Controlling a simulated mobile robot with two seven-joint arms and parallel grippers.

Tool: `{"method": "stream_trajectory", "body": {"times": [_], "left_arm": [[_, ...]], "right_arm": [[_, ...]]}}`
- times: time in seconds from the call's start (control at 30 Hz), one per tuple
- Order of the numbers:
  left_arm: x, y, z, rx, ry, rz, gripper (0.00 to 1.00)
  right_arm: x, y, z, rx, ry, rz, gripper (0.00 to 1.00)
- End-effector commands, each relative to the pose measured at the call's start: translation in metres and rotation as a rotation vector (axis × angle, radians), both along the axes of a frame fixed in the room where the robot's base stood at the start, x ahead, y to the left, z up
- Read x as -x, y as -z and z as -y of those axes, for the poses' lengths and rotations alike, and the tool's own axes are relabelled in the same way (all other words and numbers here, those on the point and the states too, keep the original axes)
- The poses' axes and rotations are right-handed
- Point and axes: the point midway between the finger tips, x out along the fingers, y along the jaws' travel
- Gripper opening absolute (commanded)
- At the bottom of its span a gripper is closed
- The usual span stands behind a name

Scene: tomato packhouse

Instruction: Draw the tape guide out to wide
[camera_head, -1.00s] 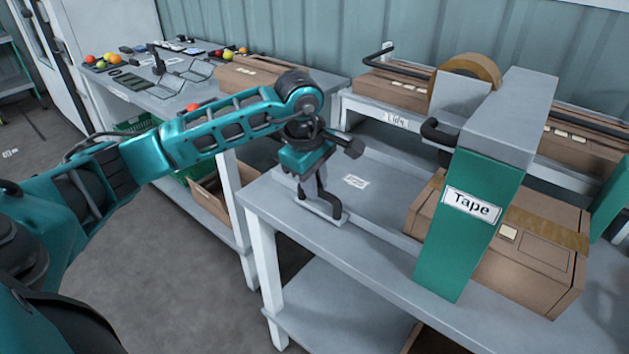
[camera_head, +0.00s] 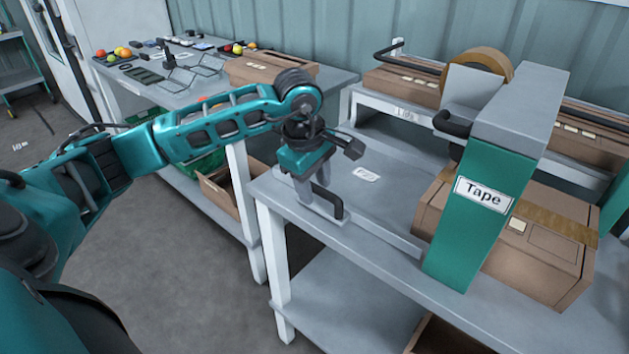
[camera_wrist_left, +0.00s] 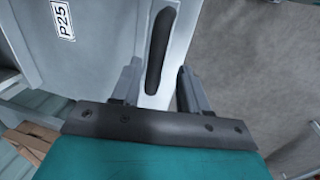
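The tape station (camera_head: 490,200) is a green and grey arch labelled "Tape" over a brown box (camera_head: 560,245). Its guide shows as a grey bar (camera_head: 385,238) along the bench's front side, with a black upright handle (camera_head: 329,203) at its left end. My left gripper (camera_head: 313,193) points down at the handle. In the left wrist view its two fingers (camera_wrist_left: 158,88) stand apart, with the black handle (camera_wrist_left: 158,50) between and beyond them. Gaps show on both sides of the handle, so the fingers do not look closed on it. My right gripper is out of view.
The grey bench (camera_head: 390,190) has a bare top left of the arch, with a small white label (camera_head: 366,174). A tape roll (camera_head: 478,62) sits on top. A second bench (camera_head: 150,80) with fruit and trays stands at the left.

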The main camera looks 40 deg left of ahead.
Motion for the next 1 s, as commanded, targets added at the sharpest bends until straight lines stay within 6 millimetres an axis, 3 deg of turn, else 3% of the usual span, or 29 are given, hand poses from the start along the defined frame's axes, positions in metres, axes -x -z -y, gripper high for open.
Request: {"method": "stream_trajectory", "body": {"times": [0.27,0.7,1.0], "left_arm": [[0.000,-0.007,0.000,0.001,-0.001,0.006,0.44],[0.016,-0.094,-0.001,0.001,-0.001,0.009,0.44],[0.024,-0.126,-0.002,0.000,-0.001,0.002,0.44]], "right_arm": [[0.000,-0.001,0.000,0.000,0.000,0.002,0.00],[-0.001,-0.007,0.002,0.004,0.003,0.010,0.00],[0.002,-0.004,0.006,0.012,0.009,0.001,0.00]]}}
